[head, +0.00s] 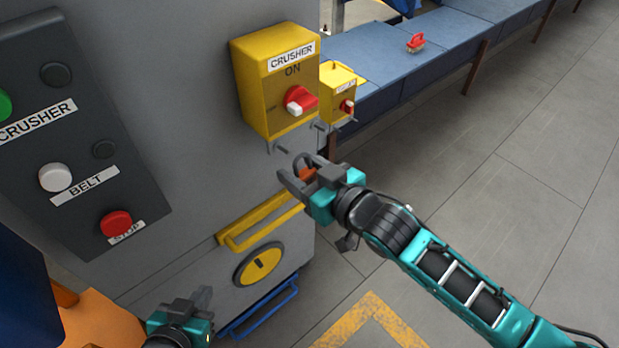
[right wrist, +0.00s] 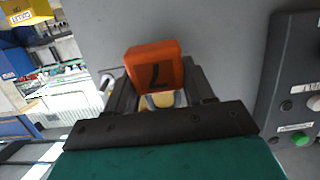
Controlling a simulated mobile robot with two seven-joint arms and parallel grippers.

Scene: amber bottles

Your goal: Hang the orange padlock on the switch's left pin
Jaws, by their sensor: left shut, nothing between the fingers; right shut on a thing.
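The orange padlock (head: 308,173) is held in my right gripper (head: 296,178), which is shut on its body. Its dark shackle sticks up above the fingers in the head view. In the right wrist view the padlock (right wrist: 155,65) shows an orange face with a dark "7". The yellow switch box (head: 277,80), marked CRUSHER ON, has a red knob (head: 301,100). The left pin (head: 278,148) juts out below the box, a little above and left of the padlock, apart from it. A right pin (head: 318,126) is beside it. My left gripper (head: 203,298) is shut and empty, low in the head view.
A dark button panel (head: 80,150) is on the grey cabinet at left. A yellow handle (head: 260,222) and a yellow dial (head: 260,263) lie below the pins. A smaller yellow box (head: 338,90) and a blue bench with a red padlock (head: 416,42) are behind. Floor at right is clear.

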